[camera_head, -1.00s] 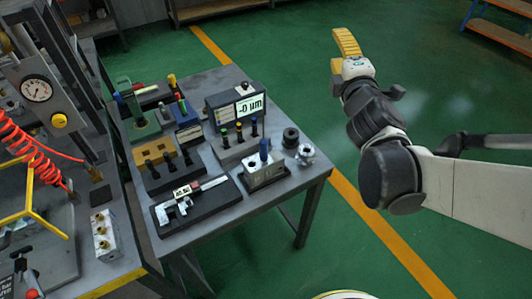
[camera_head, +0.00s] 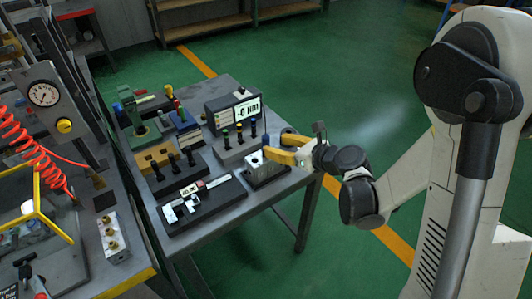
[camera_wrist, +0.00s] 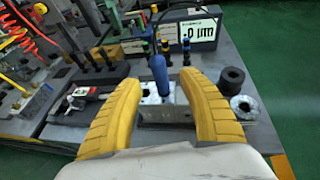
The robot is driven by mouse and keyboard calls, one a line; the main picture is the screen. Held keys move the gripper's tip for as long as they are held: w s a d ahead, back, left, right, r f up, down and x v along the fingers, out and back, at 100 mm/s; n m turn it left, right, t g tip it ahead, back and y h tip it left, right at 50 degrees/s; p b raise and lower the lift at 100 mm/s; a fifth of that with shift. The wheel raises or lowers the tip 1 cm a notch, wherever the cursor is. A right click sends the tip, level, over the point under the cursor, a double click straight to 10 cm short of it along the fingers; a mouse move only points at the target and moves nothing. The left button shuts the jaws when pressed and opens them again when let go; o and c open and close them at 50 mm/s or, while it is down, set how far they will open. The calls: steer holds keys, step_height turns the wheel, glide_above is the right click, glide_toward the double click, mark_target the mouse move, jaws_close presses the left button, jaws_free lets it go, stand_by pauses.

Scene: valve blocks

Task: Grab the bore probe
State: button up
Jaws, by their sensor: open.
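The bore probe appears as a blue upright handle (camera_wrist: 158,73) standing in a silver metal block (camera_wrist: 165,114) at the table's front right. In the head view, the probe (camera_head: 266,143) shows beside the yellow fingertips, above the block (camera_head: 264,169). My gripper (camera_wrist: 160,82) is open, its yellow fingers apart on either side of the probe in the wrist view. The handle shows in the gap, and the wrist view does not settle how far the fingers are from it. In the head view, my gripper (camera_head: 277,145) reaches in from the right.
A gauge display (camera_head: 233,110) stands behind a row of colour-topped pins (camera_head: 239,134). A caliper (camera_head: 193,195) lies on a dark tray to the left. A black ring (camera_wrist: 232,79) and a silver fitting (camera_wrist: 245,106) sit right of the block. The floor beyond is clear.

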mark_target(265, 140)
steer(key=x, duration=0.1)
steer(key=b+x, duration=0.1)
steer(key=x, duration=0.3)
steer(key=shift+w+a+r+b, duration=0.2)
steer(key=shift+a+r+b, duration=0.1)
steer(key=shift+b, duration=0.1)
steer(key=shift+d+r, duration=0.1)
steer(key=shift+c, duration=0.7)
jaws_close()
